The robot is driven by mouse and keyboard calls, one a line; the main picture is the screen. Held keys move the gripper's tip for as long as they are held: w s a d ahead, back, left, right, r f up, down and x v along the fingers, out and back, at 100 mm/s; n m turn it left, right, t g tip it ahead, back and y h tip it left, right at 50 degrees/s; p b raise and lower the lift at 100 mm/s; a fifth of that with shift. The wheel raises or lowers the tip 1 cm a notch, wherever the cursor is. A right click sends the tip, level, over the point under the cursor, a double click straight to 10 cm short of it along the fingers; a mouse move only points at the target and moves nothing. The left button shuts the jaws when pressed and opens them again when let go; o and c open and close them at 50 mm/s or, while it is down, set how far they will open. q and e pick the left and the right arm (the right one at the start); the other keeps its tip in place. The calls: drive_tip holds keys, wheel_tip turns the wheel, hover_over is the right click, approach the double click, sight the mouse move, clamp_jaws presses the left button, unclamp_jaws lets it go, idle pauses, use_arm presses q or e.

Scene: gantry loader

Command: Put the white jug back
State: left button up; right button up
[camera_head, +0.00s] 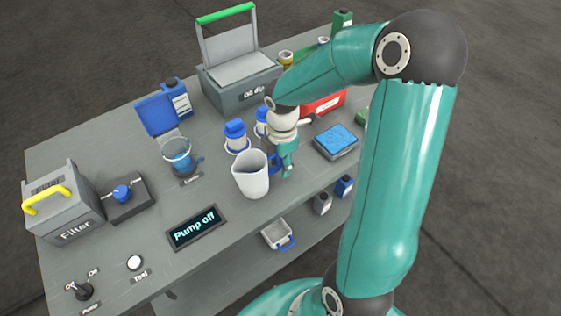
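My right gripper (282,166) points down at the handle, just right of the jug. Its fingers partly cover the handle, and I cannot tell whether they are closed on it. Whether the jug's base touches the bench is also unclear. My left gripper is out of view.
The "Pump off" display (198,228) lies left of the jug. Blue-lidded containers (236,136) stand behind it, and a blue beaker (178,155) stands further left. A blue sponge-like block (336,141) lies to the right. A grey box (240,92) with a raised lid stands behind.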

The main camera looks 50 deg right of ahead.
wheel_tip(320, 180, up, 12)
drive_tip(key=shift+s+r+p, duration=0.1)
drive_tip(key=shift+s+p, duration=0.05)
drive_tip(key=shift+p, duration=0.6)
